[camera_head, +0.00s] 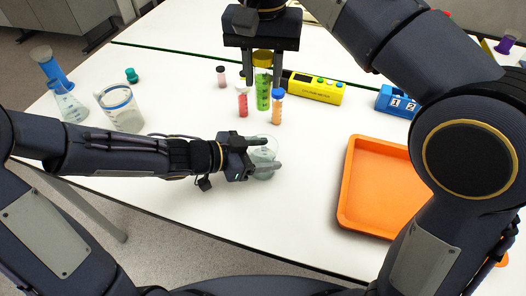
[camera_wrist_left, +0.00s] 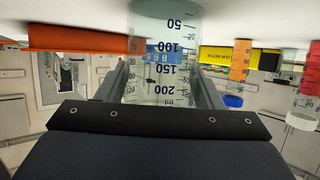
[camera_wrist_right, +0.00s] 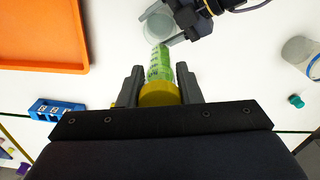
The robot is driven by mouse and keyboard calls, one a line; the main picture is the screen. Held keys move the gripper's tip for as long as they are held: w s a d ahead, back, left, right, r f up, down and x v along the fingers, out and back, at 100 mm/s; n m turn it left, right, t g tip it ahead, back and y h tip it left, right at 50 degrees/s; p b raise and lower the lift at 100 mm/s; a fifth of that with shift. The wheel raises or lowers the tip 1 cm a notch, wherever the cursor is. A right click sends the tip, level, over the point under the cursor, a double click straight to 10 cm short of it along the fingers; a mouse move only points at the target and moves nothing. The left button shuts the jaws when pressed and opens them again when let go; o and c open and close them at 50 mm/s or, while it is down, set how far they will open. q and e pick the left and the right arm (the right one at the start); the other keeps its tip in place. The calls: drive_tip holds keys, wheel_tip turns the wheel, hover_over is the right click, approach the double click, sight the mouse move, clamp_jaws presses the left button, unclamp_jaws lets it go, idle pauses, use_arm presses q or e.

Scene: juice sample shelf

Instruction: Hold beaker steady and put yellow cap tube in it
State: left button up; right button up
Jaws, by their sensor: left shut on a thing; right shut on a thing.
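The beaker (camera_head: 263,157) is clear glass and stands on the white table; its graduations show in the left wrist view (camera_wrist_left: 165,60). My left gripper (camera_head: 272,156) is shut on it, one finger on each side. The yellow cap tube (camera_head: 263,88) holds green liquid and is upright behind the beaker. My right gripper (camera_head: 263,72) is shut on it near the yellow cap (camera_wrist_right: 159,93). In the right wrist view the tube (camera_wrist_right: 160,65) points toward the beaker (camera_wrist_right: 158,25). Whether the tube's base touches the table I cannot tell.
A red tube (camera_head: 242,103) and an orange tube with a blue cap (camera_head: 277,108) stand close beside the held tube. An orange tray (camera_head: 345,190) lies right. A yellow device (camera_head: 315,90) and blue block (camera_head: 393,103) stand behind. Other glassware (camera_head: 122,112) is left.

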wheel_tip(320, 180, down, 12)
idle(1.3)
drive_tip(key=o, duration=1.1)
drive_tip(key=shift+r, duration=0.15)
wheel_tip(320, 180, up, 12)
drive_tip(key=shift+f, duration=0.1)
